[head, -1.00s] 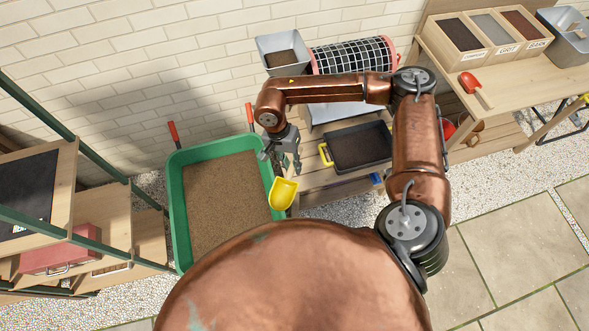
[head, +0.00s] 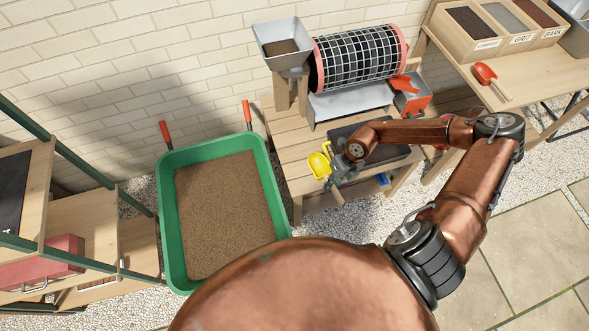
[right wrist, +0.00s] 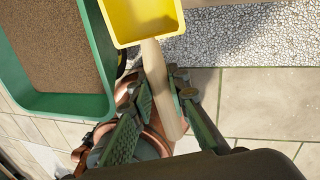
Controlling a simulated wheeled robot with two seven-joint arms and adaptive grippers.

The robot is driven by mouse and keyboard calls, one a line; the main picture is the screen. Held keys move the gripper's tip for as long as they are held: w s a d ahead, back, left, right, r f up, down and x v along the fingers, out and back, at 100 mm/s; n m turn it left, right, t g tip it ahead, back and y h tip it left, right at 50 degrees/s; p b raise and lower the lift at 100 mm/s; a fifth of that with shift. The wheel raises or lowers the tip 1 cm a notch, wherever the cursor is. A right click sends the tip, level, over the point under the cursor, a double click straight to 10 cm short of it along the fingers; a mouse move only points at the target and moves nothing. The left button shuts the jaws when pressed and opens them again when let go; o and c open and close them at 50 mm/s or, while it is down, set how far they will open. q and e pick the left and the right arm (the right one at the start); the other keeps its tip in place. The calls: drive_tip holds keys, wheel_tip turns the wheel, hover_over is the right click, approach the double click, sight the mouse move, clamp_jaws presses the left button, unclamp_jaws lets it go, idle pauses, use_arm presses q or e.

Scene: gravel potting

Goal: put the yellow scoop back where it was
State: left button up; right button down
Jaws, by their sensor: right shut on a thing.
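The yellow scoop (head: 318,165) has a pale wooden handle. In the head view it shows over the front left part of the wooden bench (head: 290,150), just left of the black tray (head: 395,155); its height above the bench is hard to tell. My right gripper (head: 341,180) is shut on the scoop's handle. In the right wrist view the fingers (right wrist: 168,106) lie on both sides of the wooden handle (right wrist: 160,85), with the yellow bowl (right wrist: 142,18) beyond them. My right arm hides part of the black tray. My left gripper is not in view.
A green wheelbarrow (head: 169,230) full of brown soil stands left of the bench. A mesh drum sieve (head: 360,57) and a grey hopper (head: 282,38) stand on the back of the bench. A red scoop (head: 485,73) lies on the right table by labelled bins.

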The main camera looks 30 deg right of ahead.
drive_tip(key=shift+d+f+m, duration=0.5)
drive_tip(key=shift+f+m, duration=0.05)
drive_tip(key=shift+m, duration=0.15)
drive_tip(key=w+a+f+b, duration=0.1)
drive_tip(key=w+f, duration=0.2)
drive_tip(key=w, duration=0.1)
drive_tip(key=w+a+f+b, duration=0.2)
drive_tip(key=w+f, duration=0.1)
drive_tip(key=w, duration=0.1)
drive_tip(key=w+a+f+b, duration=0.2)
drive_tip(key=w+f, duration=0.1)
drive_tip(key=w, duration=0.1)
drive_tip(key=shift+a+f, duration=0.1)
drive_tip(key=shift+f, duration=0.05)
drive_tip(key=shift+w+a+f, duration=0.1)
drive_tip(key=shift+w+f, duration=0.1)
drive_tip(key=shift+f, duration=0.1)
wheel_tip(320, 180, down, 3)
drive_tip(key=shift+w+f+b, duration=0.1)
drive_tip(key=shift+f+b, duration=0.1)
drive_tip(key=shift+b, duration=0.7)
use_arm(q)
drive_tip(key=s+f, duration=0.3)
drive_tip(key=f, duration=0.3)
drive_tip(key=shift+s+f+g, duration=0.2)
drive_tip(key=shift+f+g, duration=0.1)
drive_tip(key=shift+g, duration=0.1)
use_arm(e)
drive_tip(key=shift+r, duration=0.15)
